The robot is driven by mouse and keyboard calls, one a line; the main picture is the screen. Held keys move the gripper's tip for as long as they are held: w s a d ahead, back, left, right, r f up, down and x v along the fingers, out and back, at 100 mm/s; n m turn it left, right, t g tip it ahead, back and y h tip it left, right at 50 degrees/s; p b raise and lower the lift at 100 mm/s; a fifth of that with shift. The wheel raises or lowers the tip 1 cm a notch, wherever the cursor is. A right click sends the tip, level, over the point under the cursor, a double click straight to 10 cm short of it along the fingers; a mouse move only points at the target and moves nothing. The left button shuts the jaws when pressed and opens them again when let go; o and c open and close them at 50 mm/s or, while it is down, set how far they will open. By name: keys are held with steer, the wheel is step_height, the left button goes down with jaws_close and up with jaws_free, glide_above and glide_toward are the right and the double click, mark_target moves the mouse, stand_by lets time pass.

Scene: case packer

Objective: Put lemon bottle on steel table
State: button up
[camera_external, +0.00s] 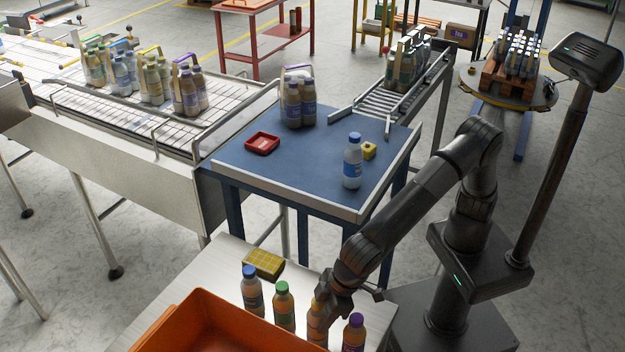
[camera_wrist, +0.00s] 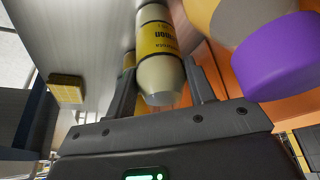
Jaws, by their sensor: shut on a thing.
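The lemon bottle (camera_external: 316,322), with a cream body and a yellow label, is between my gripper's fingers. It also shows close up in the wrist view (camera_wrist: 158,40), with its label lettering partly visible. My gripper (camera_external: 335,300) is shut on it, with one finger on each side (camera_wrist: 163,90). In the external view my gripper hides the bottle's top. The bottle is upright in the row at the front of the steel table (camera_external: 228,262); I cannot tell whether its base touches the surface.
A purple-capped bottle (camera_external: 354,334) stands close on the right; green-capped (camera_external: 284,306) and blue-capped (camera_external: 252,292) bottles stand left. An orange crate (camera_external: 172,318) is in front. A yellow block (camera_external: 264,264) lies behind. The blue table (camera_external: 300,165) holds a blue-capped bottle (camera_external: 352,165) and red tray (camera_external: 262,143).

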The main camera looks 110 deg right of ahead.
steer(key=o, duration=1.2)
steer(key=shift+c, duration=0.2)
steer(key=v, duration=1.2)
steer(key=shift+d+r, duration=0.1)
steer(key=shift+d, duration=0.05)
